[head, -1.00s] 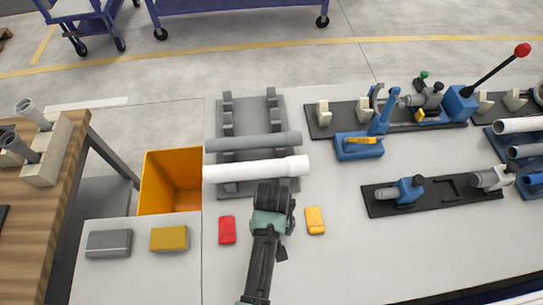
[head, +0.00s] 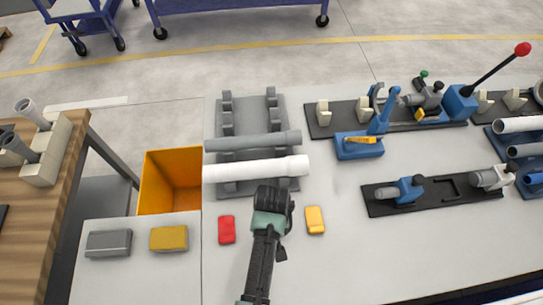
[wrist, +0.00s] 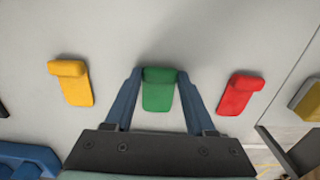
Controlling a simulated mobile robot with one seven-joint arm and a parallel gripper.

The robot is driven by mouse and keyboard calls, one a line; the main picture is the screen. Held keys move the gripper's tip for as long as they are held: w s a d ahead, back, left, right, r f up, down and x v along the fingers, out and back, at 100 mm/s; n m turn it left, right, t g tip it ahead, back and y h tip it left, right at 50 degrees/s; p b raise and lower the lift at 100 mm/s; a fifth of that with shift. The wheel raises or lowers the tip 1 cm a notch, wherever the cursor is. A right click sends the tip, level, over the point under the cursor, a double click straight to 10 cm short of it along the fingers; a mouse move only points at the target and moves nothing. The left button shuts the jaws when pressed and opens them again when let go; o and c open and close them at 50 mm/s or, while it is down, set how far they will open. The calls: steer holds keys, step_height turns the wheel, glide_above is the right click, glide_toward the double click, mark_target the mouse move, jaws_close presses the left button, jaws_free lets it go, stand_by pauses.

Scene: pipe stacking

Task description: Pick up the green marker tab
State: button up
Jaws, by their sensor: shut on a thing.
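The green marker tab (wrist: 159,90) shows in the wrist view between the two blue fingers of my gripper (wrist: 159,78). My gripper is shut on it, with one finger against each side near its raised end. The tab is at or very near the light table top; I cannot tell whether it touches. In the head view my gripper (head: 272,200) is between the red tab and the yellow tab, just in front of the pipe rack, and the green tab is hidden beneath it.
A red tab (head: 227,230) lies left of my gripper and a yellow tab (head: 315,220) lies right. Behind, a grey rack (head: 248,103) bears a white pipe (head: 255,169) and a grey pipe (head: 252,142). An orange bin (head: 171,181) stands left. Table front is mostly clear.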

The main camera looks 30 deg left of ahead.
step_height(320, 180, up, 10)
stand_by(0.6)
stand_by(0.5)
